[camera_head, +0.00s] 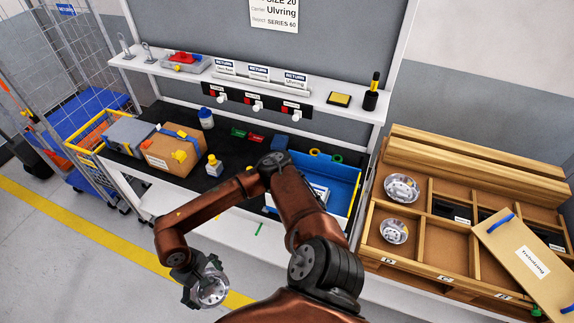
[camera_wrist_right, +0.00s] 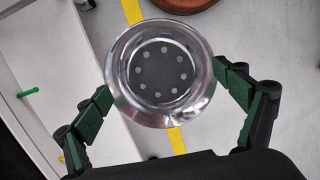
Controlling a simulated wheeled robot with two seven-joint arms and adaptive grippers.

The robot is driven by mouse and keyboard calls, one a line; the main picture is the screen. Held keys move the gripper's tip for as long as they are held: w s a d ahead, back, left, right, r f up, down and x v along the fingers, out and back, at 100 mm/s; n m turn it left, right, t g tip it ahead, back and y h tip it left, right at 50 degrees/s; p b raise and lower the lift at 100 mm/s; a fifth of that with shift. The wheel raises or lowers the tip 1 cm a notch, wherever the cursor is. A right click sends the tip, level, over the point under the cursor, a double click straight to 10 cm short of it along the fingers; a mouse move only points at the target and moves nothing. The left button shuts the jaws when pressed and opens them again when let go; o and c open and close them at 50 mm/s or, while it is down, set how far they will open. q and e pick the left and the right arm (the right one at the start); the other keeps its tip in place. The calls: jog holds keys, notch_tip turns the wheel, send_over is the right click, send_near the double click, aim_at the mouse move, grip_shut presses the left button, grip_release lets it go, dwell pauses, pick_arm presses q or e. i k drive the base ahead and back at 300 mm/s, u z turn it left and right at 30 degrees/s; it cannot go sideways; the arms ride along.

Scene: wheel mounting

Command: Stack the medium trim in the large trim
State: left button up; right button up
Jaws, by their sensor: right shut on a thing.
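My right gripper (camera_head: 205,287) is shut on a shiny round metal trim (camera_head: 213,291), held in the air over the floor, left of my arm. In the right wrist view the trim (camera_wrist_right: 160,73) is a bowl with a dark centre and a ring of holes, between the green-padded fingers. It seems to be the medium trim; size is hard to judge. Two more trims sit in the wooden sorting case at the right: a larger one (camera_head: 401,188) in a back compartment and a smaller one (camera_head: 394,231) in the front left compartment. My left gripper is not in view.
The wooden case (camera_head: 420,258) has several compartments, with a loose lid board (camera_head: 525,262) leaning across its right side. A blue bin (camera_head: 341,188), cardboard box (camera_head: 172,148) and bottles stand on the workbench. The floor around the gripper is clear.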

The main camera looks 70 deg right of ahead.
aim_at(399, 193)
jog(key=z, duration=2.35)
